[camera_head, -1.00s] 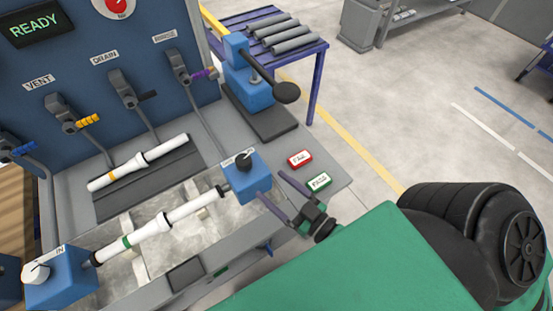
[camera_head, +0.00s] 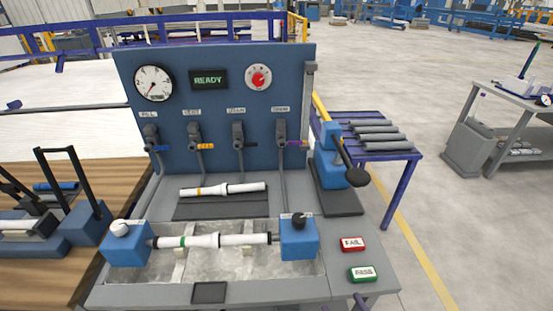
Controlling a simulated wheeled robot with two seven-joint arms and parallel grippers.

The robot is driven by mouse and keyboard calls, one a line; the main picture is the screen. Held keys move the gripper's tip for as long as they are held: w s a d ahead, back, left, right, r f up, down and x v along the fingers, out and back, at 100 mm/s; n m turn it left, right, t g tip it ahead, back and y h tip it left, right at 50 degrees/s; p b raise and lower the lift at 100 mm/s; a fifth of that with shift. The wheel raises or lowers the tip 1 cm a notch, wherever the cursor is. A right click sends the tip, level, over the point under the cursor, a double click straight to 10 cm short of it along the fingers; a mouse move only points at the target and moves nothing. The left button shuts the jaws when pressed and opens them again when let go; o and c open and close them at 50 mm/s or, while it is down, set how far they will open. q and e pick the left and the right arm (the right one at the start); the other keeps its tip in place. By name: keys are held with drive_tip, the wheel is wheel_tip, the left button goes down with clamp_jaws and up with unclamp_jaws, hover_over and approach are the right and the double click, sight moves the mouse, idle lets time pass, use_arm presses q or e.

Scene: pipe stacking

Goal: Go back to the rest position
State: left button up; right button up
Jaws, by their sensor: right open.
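My right gripper (camera_head: 363,302) barely shows at the bottom edge, just below the green PASS button (camera_head: 362,274). The rest of the right arm is out of the frame. My left gripper is not in view. A white pipe with a green band (camera_head: 205,241) lies level between two blue clamp blocks, the left one (camera_head: 127,246) and the right one (camera_head: 299,240). A second white pipe with a yellow band (camera_head: 222,189) lies on the dark mat (camera_head: 220,209) behind it.
The blue panel (camera_head: 215,112) with gauge, READY display and several valves stands at the back. The red FAIL button (camera_head: 352,244) is behind PASS. A blue lever press (camera_head: 334,165) stands at right, before a table (camera_head: 412,155) of grey pipes. Open floor lies farther right.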

drive_tip(key=s+d+f+g+h, duration=0.1)
drive_tip(key=s+d+f+g, duration=0.15)
drive_tip(key=f, duration=0.75)
drive_tip(key=s+d+f+g+h, duration=0.15)
drive_tip(key=f+g, duration=0.25)
drive_tip(key=f, duration=0.6)
drive_tip(key=s+d+f+g+h, duration=0.1)
drive_tip(key=s+f+g, duration=0.2)
drive_tip(key=f, duration=0.8)
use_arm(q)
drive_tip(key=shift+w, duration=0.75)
use_arm(e)
drive_tip(key=s+d+f+g+h, duration=0.1)
drive_tip(key=s+d+f+g, duration=0.2)
drive_tip(key=s+f, duration=0.2)
drive_tip(key=s+d+f+m+g+h, duration=0.1)
drive_tip(key=s+d+f+g, duration=0.2)
drive_tip(key=s+f, duration=0.3)
drive_tip(key=shift+s+d+f+g, duration=0.15)
drive_tip(key=shift+s+f+g, duration=0.2)
drive_tip(key=shift+s, duration=0.8)
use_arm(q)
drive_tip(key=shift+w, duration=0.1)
